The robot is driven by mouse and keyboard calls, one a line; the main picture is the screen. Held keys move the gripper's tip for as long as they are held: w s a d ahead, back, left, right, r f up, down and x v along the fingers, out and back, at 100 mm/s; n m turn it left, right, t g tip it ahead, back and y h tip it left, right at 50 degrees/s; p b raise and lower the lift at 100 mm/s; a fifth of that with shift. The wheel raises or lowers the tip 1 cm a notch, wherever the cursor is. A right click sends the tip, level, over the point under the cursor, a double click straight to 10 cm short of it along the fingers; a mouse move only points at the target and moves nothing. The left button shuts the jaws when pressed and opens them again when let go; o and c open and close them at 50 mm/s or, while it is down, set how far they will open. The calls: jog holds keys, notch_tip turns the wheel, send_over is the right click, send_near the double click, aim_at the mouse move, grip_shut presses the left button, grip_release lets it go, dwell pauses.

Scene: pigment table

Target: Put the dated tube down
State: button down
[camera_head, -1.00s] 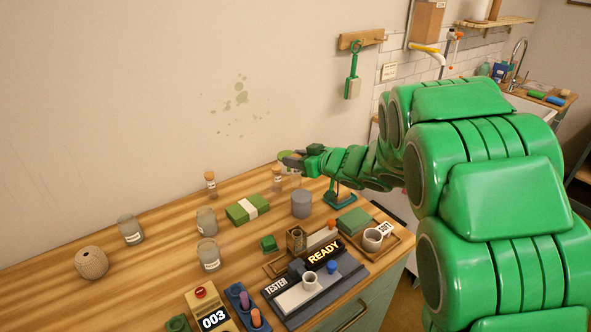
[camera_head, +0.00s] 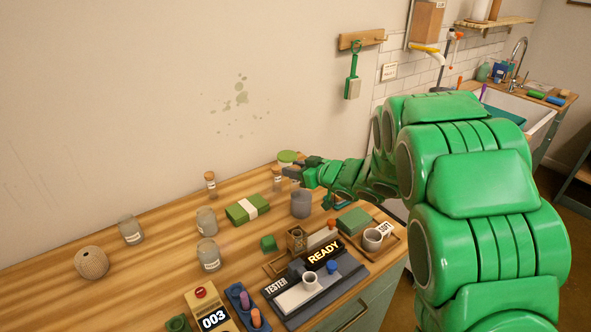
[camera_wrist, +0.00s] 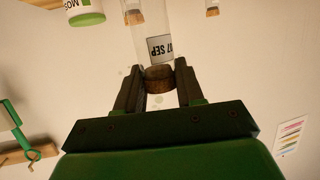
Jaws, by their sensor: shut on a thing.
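The dated tube (camera_wrist: 152,42) is clear glass with a brown cork and a white label, on which "SEP" reads upside down in the wrist view. My gripper (camera_wrist: 158,80) is shut on its cork (camera_wrist: 158,72); the glass extends beyond the fingers and out of the top of the picture. In the head view my gripper (camera_head: 291,171) is over the back of the wooden table, and the tube is too small and hidden to make out clearly there. I cannot tell whether its far end touches anything.
Close by are a green-lidded jar (camera_head: 288,156), a corked vial (camera_head: 277,177) and a grey cylinder (camera_head: 301,204). A green banded bundle (camera_head: 248,209) and glass jars (camera_head: 207,222) stand left. The tester (camera_head: 312,284) is in front. The left table has bare wood.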

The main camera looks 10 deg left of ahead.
jog(key=shift+f, duration=0.15)
jog(key=c, duration=0.7)
grip_release()
jog(key=shift+d+r, duration=0.15)
jog(key=shift+r, duration=0.1)
jog(key=v, duration=1.1)
jog(key=shift+s+d+r, duration=0.15)
jog(key=shift+s+d, duration=0.1)
jog(key=shift+d, duration=0.05)
jog(key=shift+o, duration=0.2)
